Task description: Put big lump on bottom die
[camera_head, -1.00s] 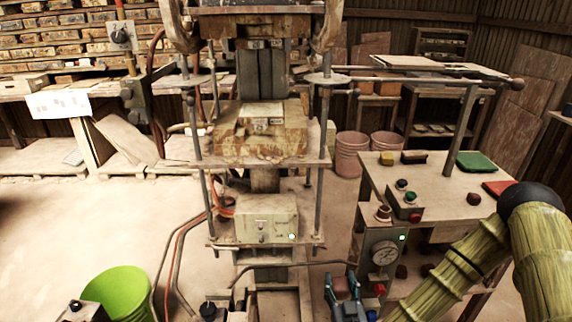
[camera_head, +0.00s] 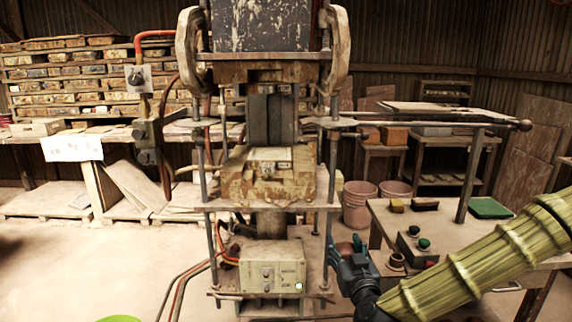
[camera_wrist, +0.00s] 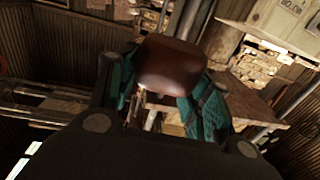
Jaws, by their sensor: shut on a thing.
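My gripper (camera_head: 352,252) is right of the press column in the head view, low and close to the press's lower plate. It is shut on a reddish-brown lump (camera_wrist: 170,64), which shows between the teal fingers in the wrist view. In the head view only a small reddish part of the lump (camera_head: 345,249) shows at the fingertips. The bottom die (camera_head: 265,183), a worn tan block, sits on the press's middle plate. A smaller pale block lies on its top. The lump is apart from the die, to its right and lower.
Press rods (camera_head: 332,160) stand at the die's sides. A side table (camera_head: 450,222) at right bears a control box (camera_head: 414,247), small blocks and a green pad (camera_head: 490,208). Pinkish buckets (camera_head: 358,203) stand behind. A control unit (camera_head: 273,268) sits below the die.

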